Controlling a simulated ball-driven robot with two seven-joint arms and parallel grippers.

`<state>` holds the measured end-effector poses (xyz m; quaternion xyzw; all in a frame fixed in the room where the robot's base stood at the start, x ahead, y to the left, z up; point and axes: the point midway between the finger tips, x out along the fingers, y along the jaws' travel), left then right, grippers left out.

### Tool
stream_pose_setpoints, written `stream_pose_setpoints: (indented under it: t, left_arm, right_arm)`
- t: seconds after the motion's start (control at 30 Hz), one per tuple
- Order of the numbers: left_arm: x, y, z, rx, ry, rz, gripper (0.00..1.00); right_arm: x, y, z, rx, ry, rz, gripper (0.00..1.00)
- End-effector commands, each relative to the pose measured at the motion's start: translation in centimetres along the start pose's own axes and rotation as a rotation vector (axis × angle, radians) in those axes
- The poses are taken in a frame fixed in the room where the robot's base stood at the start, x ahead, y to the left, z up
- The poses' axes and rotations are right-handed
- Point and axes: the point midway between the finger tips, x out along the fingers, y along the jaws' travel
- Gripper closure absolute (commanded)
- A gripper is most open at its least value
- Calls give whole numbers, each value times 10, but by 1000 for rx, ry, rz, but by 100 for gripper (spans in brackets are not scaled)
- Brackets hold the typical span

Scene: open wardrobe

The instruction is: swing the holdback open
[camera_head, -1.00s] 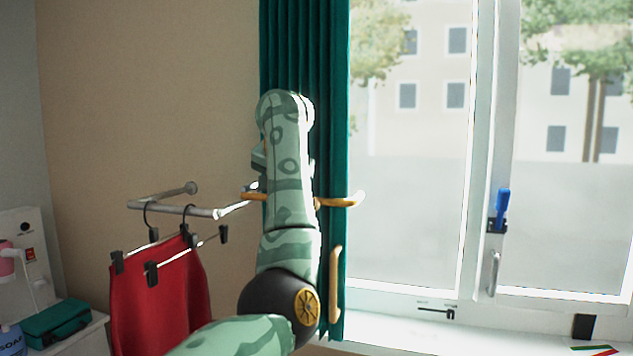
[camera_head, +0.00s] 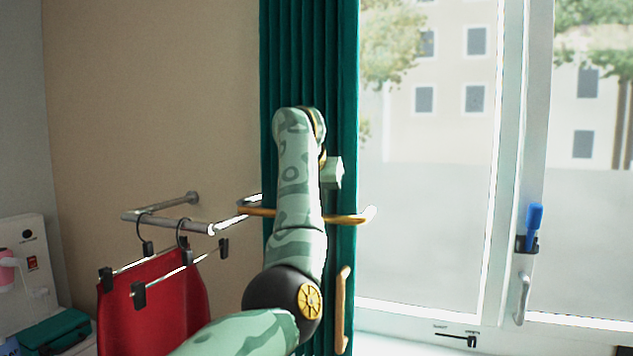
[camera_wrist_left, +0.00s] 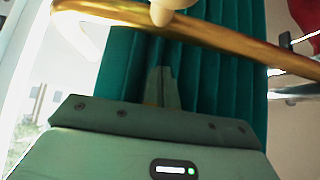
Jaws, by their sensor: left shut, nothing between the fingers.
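The holdback (camera_head: 345,218) is a brass-coloured bar across the green curtain (camera_head: 348,120), with a pale tip at its right end. My left arm hides its middle in the head view. My left gripper (camera_head: 333,172) shows partly beside the arm, above the bar and in front of the curtain. In the left wrist view the shut, empty fingers (camera_wrist_left: 163,88) point at the curtain. The holdback (camera_wrist_left: 220,42) crosses the top of that view with a rounded knob, apart from the fingers. The right gripper is not in view.
A metal rail (camera_head: 165,222) on the left wall carries clip hangers with a red garment (camera_head: 155,305). The window (camera_head: 430,240) with a handle (camera_head: 523,298) and blue-handled item (camera_head: 534,218) is at right. A tan vertical handle (camera_head: 342,310) stands below the holdback.

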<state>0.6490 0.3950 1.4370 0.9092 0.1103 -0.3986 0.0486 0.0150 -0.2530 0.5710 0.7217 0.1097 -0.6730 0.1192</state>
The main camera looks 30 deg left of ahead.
Motion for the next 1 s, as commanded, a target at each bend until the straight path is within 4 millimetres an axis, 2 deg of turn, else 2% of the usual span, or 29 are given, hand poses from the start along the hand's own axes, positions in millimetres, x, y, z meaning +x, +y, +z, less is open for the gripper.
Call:
stream_pose_setpoints:
  t: [0.03, 0.2, 0.4, 1.0]
  left_arm:
    - [11, 0, 1, 1, -3, 0, 100]
    - [-4, -1, 20, -2, 2, -3, 100]
    - [-12, -1, 32, -2, 0, -2, 100]
    - [-12, -3, 31, 28, 0, 27, 100]
  right_arm:
    - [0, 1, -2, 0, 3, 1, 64]
    - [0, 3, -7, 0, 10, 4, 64]
    - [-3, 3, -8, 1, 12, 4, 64]
    - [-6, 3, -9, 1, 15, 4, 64]
